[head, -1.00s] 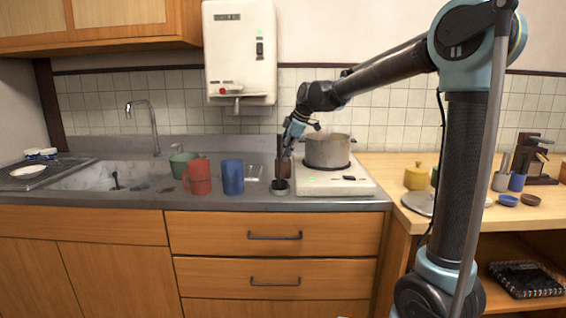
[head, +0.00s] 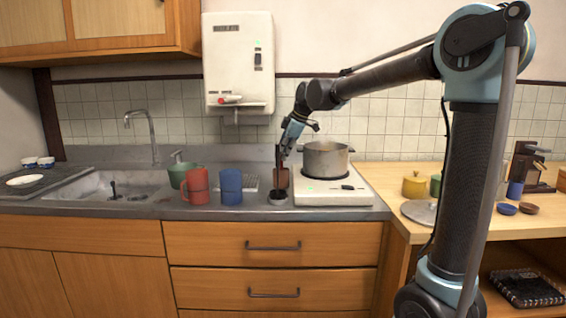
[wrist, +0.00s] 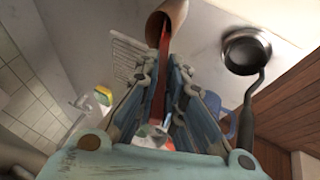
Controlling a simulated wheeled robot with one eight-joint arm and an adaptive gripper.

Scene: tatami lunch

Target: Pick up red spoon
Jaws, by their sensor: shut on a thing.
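The red spoon (wrist: 161,60) shows in the wrist view as a narrow red strip. It runs from the mouth of a brown cylindrical holder (wrist: 178,14) down between my fingers. My gripper (wrist: 164,78) is shut on it, one finger on each side. In the head view my gripper (head: 281,154) is just above the brown holder (head: 281,178), beside the stove. The spoon cannot be made out in the head view. Its lower end is hidden in the holder or out of frame.
A small dark pan (wrist: 247,50) with a long handle is close to the holder. A metal pot (head: 326,160) stands on the stove at right.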

